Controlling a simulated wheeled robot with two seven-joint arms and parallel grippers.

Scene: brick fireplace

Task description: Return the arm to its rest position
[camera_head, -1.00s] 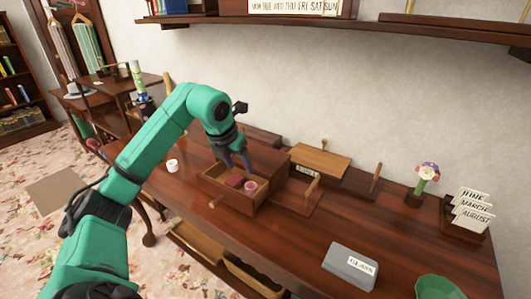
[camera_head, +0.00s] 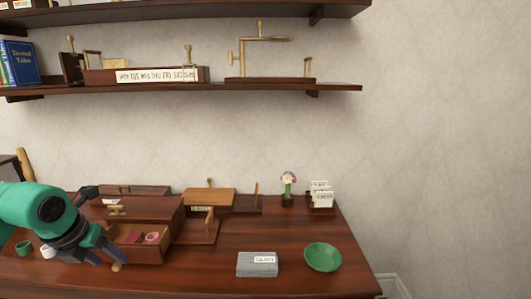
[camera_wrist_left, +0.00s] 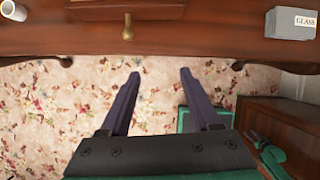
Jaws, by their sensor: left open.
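My left arm comes in from the left in the head view. Its gripper (camera_head: 108,260) is in front of the open drawer (camera_head: 152,253) of a small wooden box on the desk. In the left wrist view the gripper (camera_wrist_left: 158,75) has its two dark fingers spread apart with nothing between them. It points past the desk's front edge, with the flowered carpet behind the fingers. The drawer holds a dark red block (camera_head: 134,237) and a pink round item (camera_head: 152,238). My right gripper is not in view.
The dark wooden desk (camera_head: 310,285) also bears a grey box (camera_head: 257,270), a green bowl (camera_head: 323,257), a flower (camera_head: 288,185) and a card holder (camera_head: 321,203). A white cup (camera_head: 47,251) and a green cup (camera_head: 24,248) stand near my arm. Wall shelves (camera_head: 230,88) hang above.

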